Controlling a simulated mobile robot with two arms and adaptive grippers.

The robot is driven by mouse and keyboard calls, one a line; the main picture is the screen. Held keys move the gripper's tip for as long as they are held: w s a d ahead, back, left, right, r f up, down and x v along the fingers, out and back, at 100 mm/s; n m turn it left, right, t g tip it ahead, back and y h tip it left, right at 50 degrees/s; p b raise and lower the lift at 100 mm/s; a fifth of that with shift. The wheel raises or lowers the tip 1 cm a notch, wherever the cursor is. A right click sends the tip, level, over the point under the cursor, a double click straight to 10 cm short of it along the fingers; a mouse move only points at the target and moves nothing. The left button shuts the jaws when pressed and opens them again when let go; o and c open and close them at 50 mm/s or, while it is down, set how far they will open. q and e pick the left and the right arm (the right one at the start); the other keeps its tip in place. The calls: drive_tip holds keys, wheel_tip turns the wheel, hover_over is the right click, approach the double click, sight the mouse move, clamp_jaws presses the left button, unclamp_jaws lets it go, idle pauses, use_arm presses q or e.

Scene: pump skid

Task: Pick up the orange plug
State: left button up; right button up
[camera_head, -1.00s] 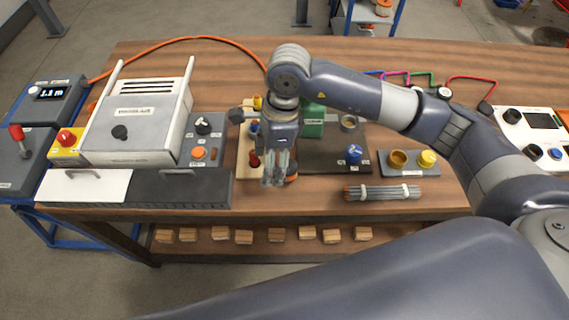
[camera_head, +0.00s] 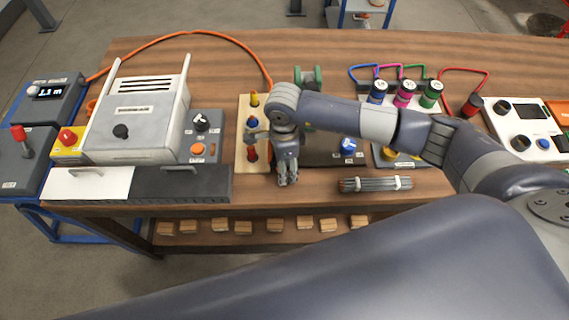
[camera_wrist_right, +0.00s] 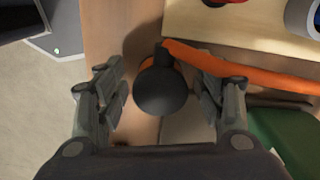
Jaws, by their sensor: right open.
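The orange plug (camera_wrist_right: 160,90) shows from above in the right wrist view, its round black end toward the camera and a little orange around it. An orange cable (camera_wrist_right: 215,66) runs from it to the right. My right gripper (camera_wrist_right: 165,104) is open, with a finger on each side of the plug and gaps between. In the head view my right gripper (camera_head: 288,182) points down near the table's front edge, and the plug is hidden behind it. The orange cable (camera_head: 200,33) arcs along the back of the table there. My left gripper is not in view.
A wooden board (camera_head: 245,112) with coloured pegs stands just left of the gripper. A dark panel (camera_head: 322,158) with a blue knob and a bundle of grey rods (camera_head: 375,184) lie to the right. A green part (camera_wrist_right: 287,138) is close by in the wrist view.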

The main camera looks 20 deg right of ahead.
drive_tip(key=shift+f, duration=0.35)
drive_tip(key=c, duration=1.3)
drive_tip(key=shift+r, duration=0.15)
drive_tip(key=shift+r+b, duration=0.5)
drive_tip(key=shift+r, duration=0.2)
drive_tip(key=shift+s+a+r+b, duration=0.2)
drive_tip(key=shift+r+b, duration=0.1)
drive_tip(key=shift+r, duration=0.15)
drive_tip(key=shift+s+a+r+b, duration=0.2)
drive_tip(key=shift+r+b, duration=0.1)
drive_tip(key=shift+r, duration=0.1)
drive_tip(key=s+a+r+b, duration=0.1)
drive_tip(key=s+a+b, duration=0.3)
drive_tip(key=s+a, duration=0.5)
drive_tip(key=s, duration=0.3)
drive_tip(key=shift+r, duration=0.35)
drive_tip(key=shift+d, duration=0.1)
